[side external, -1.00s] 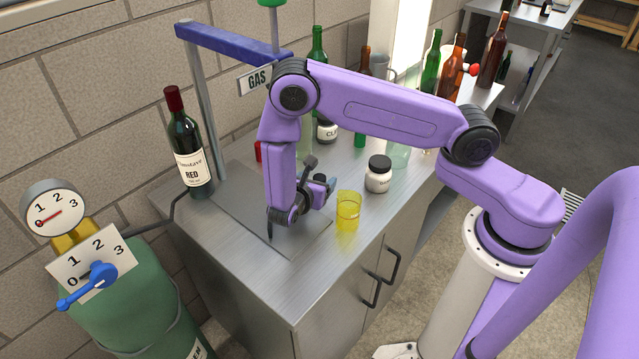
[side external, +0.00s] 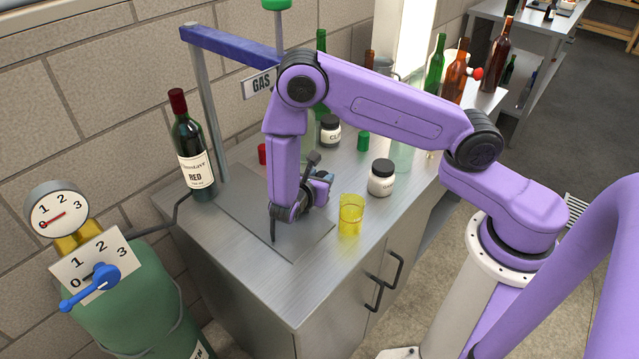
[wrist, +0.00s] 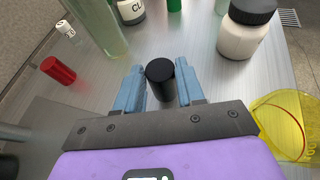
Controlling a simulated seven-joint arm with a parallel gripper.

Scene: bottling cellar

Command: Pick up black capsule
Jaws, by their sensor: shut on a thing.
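The black capsule (wrist: 161,82) is a small dark cylinder between the two blue fingers of my gripper (wrist: 160,86) in the wrist view. The fingers press on it from both sides, and its round top faces the camera. In the side view my gripper (side external: 318,186) is low over the steel bench, near the dark square plate. The capsule is hidden there behind my wrist. I cannot tell whether it touches the bench.
A yellow glass (side external: 350,214) stands close to the right of my gripper, with a black-lidded white jar (side external: 382,178) behind it. A red capsule (wrist: 58,70) lies to the left. A wine bottle (side external: 192,150) stands at the bench's left. The front bench surface is clear.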

